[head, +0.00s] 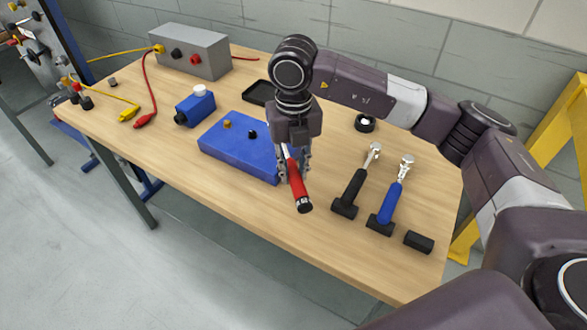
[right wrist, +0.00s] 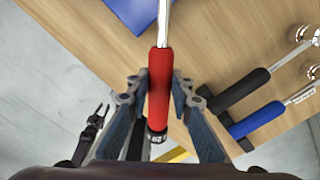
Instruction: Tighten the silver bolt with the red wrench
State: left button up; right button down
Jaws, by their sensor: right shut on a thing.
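My right gripper (head: 294,172) is shut on the red handle of the red wrench (head: 299,190), above the table near its front edge. In the right wrist view, the red handle (right wrist: 160,85) lies between the fingers (right wrist: 158,98), and its silver shaft runs up out of the picture. The blue block (head: 233,152) lies just behind and left of the gripper. A gold bolt (head: 227,124) and a black bolt (head: 252,134) show on it. I cannot see a silver bolt; the gripper covers part of the block. A dark gripper, apparently my left (right wrist: 97,122), shows small over the floor.
A black-handled wrench (head: 353,188) and a blue-handled wrench (head: 391,200) rest in black holders on the right, near an empty black holder (head: 419,242). A black tray (head: 260,93), blue device (head: 195,108) and grey box (head: 190,52) stand farther back. The front left tabletop is clear.

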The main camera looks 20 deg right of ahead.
dwell(0.8)
jog(key=c, duration=2.2)
grip_release()
jog(key=shift+c, duration=0.2)
grip_shut()
